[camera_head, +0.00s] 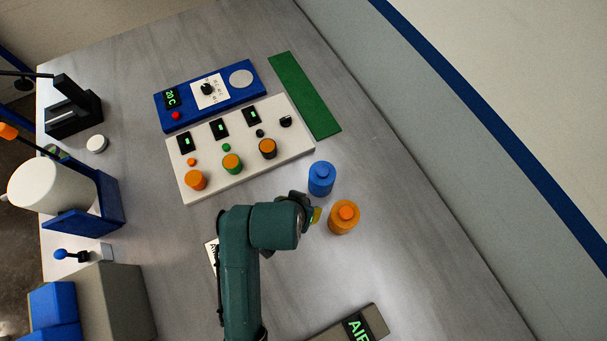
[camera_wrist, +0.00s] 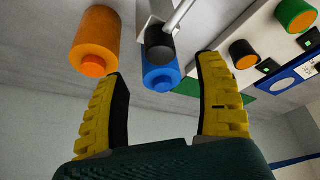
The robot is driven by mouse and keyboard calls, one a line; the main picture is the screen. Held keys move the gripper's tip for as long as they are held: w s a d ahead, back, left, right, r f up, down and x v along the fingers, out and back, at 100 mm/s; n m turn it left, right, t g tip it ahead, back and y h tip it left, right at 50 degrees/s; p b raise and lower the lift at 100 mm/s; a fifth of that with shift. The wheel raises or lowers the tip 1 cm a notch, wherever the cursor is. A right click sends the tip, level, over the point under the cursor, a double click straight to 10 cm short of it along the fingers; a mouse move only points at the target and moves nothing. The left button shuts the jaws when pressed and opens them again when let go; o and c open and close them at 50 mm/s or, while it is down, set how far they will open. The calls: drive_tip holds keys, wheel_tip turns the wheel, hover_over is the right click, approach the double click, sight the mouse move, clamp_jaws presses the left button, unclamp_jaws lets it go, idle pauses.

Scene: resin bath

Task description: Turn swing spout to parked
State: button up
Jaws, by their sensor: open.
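A pale metal rod (camera_wrist: 178,16) with a black cylindrical end (camera_wrist: 159,42) shows in the wrist view. It looks like the swing spout, though I cannot be sure. Its black end overlaps the blue bottle (camera_wrist: 160,72) in the picture, between my fingers. My gripper (camera_wrist: 165,85) is open, with its yellow fingers apart on either side and nothing visibly held. I cannot tell whether a finger touches the rod. In the head view my arm hides most of the gripper and the rod; a yellow fingertip (camera_head: 316,215) shows beside the blue bottle (camera_head: 321,179).
An orange bottle (camera_head: 343,217) stands close to the gripper; it also shows in the wrist view (camera_wrist: 95,42). A white panel (camera_head: 240,148) with knobs and a blue temperature unit (camera_head: 210,95) lie beyond. A green strip (camera_head: 304,95) lies right of them.

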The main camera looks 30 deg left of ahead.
drive_tip(key=x, duration=0.8)
drive_tip(key=c, duration=1.3)
